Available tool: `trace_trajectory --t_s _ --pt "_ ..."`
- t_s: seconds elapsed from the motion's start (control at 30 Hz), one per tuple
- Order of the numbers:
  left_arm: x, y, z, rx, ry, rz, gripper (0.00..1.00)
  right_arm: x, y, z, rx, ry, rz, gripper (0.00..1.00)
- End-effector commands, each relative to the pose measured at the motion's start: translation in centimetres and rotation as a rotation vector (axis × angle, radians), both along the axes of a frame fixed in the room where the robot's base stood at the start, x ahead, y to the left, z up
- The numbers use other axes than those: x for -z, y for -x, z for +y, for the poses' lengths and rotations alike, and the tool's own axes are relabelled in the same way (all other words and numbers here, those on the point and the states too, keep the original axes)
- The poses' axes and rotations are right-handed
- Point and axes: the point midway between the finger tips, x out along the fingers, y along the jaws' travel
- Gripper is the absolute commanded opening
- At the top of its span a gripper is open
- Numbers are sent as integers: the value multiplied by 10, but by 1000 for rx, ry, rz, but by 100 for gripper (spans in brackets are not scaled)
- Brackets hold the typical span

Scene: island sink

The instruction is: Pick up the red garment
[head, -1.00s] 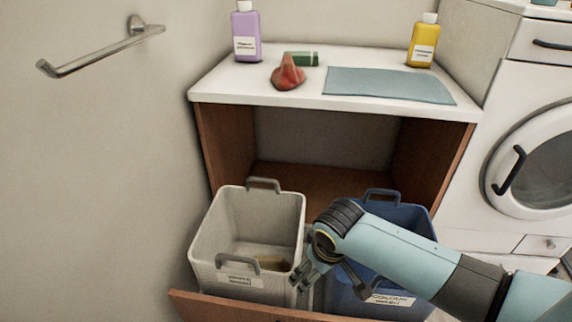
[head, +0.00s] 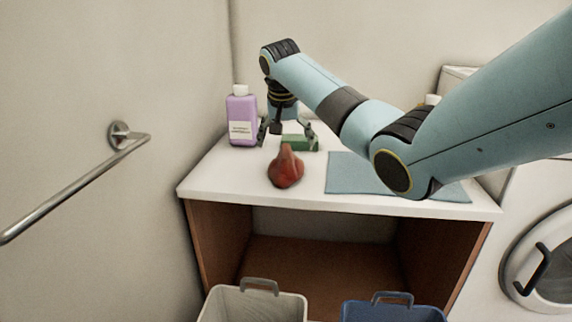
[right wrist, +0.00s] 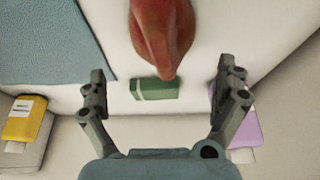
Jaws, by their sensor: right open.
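The red garment (head: 286,170) lies bunched with a raised peak on the white counter, near its front edge. In the right wrist view the red garment (right wrist: 160,32) is at the top middle, ahead of the fingertips. My right gripper (head: 286,132) is open and empty, above the counter just behind the garment, over a green box. In the right wrist view its two fingers (right wrist: 164,82) are spread wide with nothing between them but the green box (right wrist: 155,89) below. My left gripper is not in view.
A purple bottle (head: 241,117) stands left of my right gripper. A blue cloth (head: 350,175) lies flat to the right. A yellow bottle (right wrist: 24,120) shows in the right wrist view. White (head: 250,304) and blue (head: 392,311) bins stand below; a towel bar (head: 80,190) is on the left wall.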

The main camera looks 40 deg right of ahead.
Motion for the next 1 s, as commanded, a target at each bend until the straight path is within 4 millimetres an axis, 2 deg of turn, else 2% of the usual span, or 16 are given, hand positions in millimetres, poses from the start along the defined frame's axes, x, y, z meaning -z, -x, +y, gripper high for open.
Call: trace_trajectory --t_s 0.17,0.5,0.8,0.83,1.0 --pt "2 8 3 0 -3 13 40 17 -5 -5 -2 1 0 100" --pt "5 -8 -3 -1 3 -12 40 59 -18 -17 -3 1 1 100" --pt "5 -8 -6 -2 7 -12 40 64 -20 -19 -4 2 -2 100" --pt "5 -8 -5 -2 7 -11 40 64 -20 -19 -4 2 -2 99" --pt "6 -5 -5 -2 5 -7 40 64 -20 -19 -4 1 -2 76"
